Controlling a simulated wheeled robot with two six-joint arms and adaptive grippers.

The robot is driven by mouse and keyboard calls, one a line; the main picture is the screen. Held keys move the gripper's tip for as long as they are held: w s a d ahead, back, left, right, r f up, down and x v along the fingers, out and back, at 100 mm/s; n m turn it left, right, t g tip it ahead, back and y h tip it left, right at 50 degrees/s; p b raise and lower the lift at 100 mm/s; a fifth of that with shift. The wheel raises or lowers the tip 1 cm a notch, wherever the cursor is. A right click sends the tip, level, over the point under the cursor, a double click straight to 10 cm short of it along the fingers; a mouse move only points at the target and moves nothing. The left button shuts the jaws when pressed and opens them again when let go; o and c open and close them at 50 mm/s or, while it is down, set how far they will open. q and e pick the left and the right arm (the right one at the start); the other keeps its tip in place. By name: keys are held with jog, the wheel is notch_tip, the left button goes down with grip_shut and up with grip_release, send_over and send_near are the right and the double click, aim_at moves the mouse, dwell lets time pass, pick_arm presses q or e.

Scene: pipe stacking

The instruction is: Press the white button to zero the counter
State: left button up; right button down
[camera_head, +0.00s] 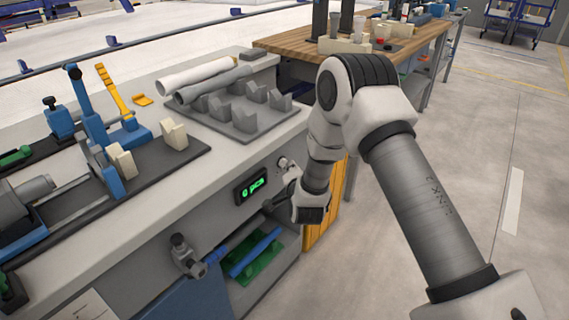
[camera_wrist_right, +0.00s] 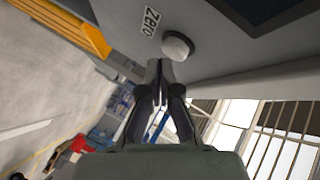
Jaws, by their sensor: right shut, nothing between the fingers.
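The white button (camera_wrist_right: 177,46) is a round cap on the grey cabinet front, beside a "Zero" label (camera_wrist_right: 150,22) in the right wrist view. In the head view a small round white shape that looks like the button (camera_head: 282,163) shows right of the counter. The counter (camera_head: 251,187) has a black display with green text that seems to read "0 pcs". My right gripper (camera_wrist_right: 160,69) is shut and empty. Its fingertips are very close to the button's edge; I cannot tell if they touch it. My left gripper is not in view.
The worktop above bears a grey rack (camera_head: 246,118), pale pipes (camera_head: 195,75) and blue fixtures (camera_head: 95,125). A grey valve-like fitting (camera_head: 185,252) juts from the cabinet front at lower left. An open shelf with green and blue items lies below the counter. The floor at right is clear.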

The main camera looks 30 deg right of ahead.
jog(key=shift+s+d, duration=0.15)
jog(key=shift+s, duration=0.15)
jog(key=s, duration=0.1)
jog(key=s+d, duration=0.1)
jog(key=s, duration=0.1)
jog(key=s+d+p, duration=0.1)
jog(key=shift+s, duration=0.35)
dwell(0.7)
